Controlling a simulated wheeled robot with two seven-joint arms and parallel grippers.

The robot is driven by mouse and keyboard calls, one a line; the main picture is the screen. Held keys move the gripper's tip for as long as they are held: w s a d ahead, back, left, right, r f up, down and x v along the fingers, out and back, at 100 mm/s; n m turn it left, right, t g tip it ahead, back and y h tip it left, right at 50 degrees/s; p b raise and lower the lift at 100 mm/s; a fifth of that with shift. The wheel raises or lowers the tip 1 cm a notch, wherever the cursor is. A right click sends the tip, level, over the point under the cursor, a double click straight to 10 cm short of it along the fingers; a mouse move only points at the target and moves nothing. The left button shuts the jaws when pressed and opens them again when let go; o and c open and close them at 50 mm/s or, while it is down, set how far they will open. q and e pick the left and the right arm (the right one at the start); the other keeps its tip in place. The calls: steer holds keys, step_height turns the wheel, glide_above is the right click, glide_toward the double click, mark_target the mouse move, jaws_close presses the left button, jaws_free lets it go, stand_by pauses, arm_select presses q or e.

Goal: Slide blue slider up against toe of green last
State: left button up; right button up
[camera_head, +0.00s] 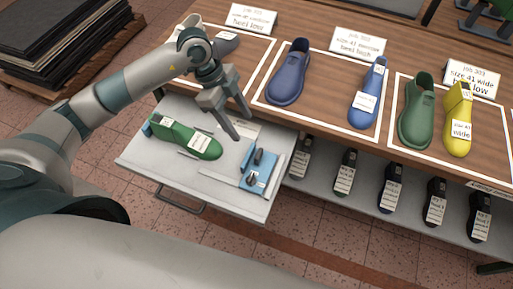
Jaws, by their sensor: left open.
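The green last (185,137) lies on its side or sole in the pulled-out grey drawer (148,163), with a white label near its right end. The blue slider (262,172) sits on the drawer's right part, with dark knobs on it. A gap of bare grey surface shows between the slider and the last's right end. My left gripper (243,127) is open and empty, above the back of the drawer, its fingers pointing down toward the right. It hangs behind and above the gap between last and slider. My right gripper is not in view.
The wooden bench top (320,45) behind holds a blue shoe (288,75), a blue last (368,92), a green shoe (417,112) and a yellow last (458,120) in white outlines. Several dark lasts stand on the shelf below. Dark sheets (60,40) are stacked at far left.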

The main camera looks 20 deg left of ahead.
mark_target(258, 153)
arm_select(q)
steer(key=p+x, duration=0.3)
steer(key=x, duration=1.1)
steer(key=shift+r, duration=0.1)
